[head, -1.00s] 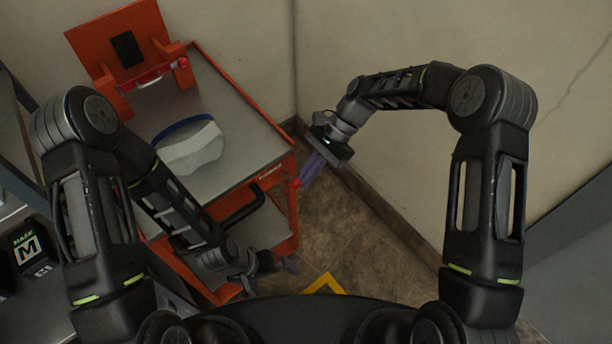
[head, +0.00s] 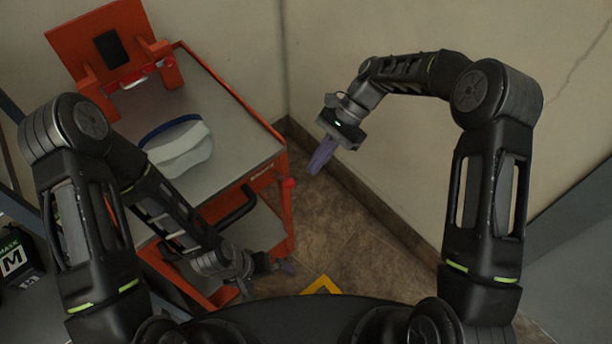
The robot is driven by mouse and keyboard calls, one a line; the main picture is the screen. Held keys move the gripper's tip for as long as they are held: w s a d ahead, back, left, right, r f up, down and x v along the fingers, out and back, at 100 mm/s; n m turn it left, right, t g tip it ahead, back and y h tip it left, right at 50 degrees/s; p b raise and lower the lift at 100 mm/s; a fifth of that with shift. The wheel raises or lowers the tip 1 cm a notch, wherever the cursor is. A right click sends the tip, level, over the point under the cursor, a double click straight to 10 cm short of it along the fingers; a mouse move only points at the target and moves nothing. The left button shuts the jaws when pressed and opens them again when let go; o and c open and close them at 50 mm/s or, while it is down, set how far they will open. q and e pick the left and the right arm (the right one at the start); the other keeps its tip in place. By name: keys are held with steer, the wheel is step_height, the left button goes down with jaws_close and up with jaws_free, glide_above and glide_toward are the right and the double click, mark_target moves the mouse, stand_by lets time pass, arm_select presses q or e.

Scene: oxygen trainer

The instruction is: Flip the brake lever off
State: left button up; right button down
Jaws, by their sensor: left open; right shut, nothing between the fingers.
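An orange-red cart with a grey top (head: 235,155) stands at the left against the wall. A red ball knob (head: 288,183), apparently the end of the brake lever, sticks out at the cart's right front corner; the lever's shaft is barely visible. My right gripper (head: 318,166) is shut and empty, its purple fingers pointing down, a little right of and above the knob in the picture, with a visible gap between them. My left gripper (head: 270,276) is open and low in front of the cart, near its lower shelf.
A black handle (head: 238,208) is on the cart's front. A white, blue-rimmed object (head: 180,148) lies on the cart top, below an orange upright panel (head: 85,50). Walls close in behind and right. Brown floor (head: 340,235) is open right of the cart, with a yellow floor marking (head: 322,285).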

steer(key=shift+w+v, duration=0.2)
steer(key=shift+v, duration=2.05)
steer(key=shift+a, duration=0.1)
step_height(320, 180, down, 17)
steer(key=n+t+h, duration=0.2)
steer(key=n+t, duration=0.4)
steer(key=s+f+n, duration=0.1)
steer(key=s+f, duration=0.1)
steer(key=s, duration=0.9)
steer(key=s+a+f+n, duration=0.1)
steer(key=s+f+n, duration=0.1)
steer(key=s, duration=1)
steer(key=shift+s+a+f+h, duration=0.25)
steer(key=shift+a+f+h, duration=0.05)
steer(key=shift+f+h, duration=0.1)
